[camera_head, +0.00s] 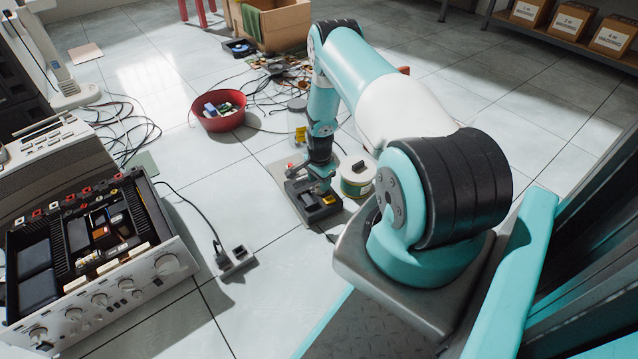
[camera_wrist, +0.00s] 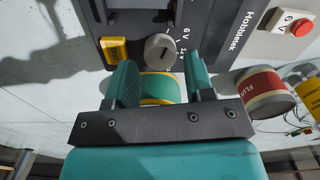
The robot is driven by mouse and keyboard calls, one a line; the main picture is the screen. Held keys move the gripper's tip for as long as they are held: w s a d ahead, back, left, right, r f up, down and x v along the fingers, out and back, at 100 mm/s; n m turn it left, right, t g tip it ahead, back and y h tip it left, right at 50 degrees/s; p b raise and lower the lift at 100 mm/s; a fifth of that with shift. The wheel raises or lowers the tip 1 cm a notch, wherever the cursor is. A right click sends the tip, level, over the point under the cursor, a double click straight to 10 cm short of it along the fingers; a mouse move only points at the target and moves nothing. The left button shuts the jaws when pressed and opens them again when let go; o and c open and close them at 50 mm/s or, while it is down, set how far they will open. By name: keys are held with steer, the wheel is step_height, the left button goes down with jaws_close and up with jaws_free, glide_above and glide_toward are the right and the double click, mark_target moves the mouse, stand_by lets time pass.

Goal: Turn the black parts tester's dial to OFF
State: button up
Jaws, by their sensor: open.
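The black parts tester (camera_head: 312,204) lies on the tiled floor beneath my arm. In the wrist view its dark panel (camera_wrist: 215,22) fills the top, with printed "Hobbietek" and "6V" marks. Its round grey dial (camera_wrist: 160,48) shows just beyond my fingertips, about centred between them. I cannot read its setting clearly, and no OFF mark is legible. A yellow part (camera_wrist: 113,50) sits left of the dial. My gripper (camera_wrist: 158,68) is open, its two teal fingers apart and nothing held. In the head view my gripper (camera_head: 322,174) points down over the tester; contact with the dial cannot be told.
The wrist view shows a red flux tin (camera_wrist: 267,92) and a red-button box (camera_wrist: 292,24). An opened amplifier (camera_head: 100,270), a red bowl (camera_head: 220,122) and loose cables lie left.

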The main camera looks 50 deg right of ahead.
step_height(320, 180, up, 15)
steer(key=p, duration=0.6)
steer(key=shift+f, duration=0.15)
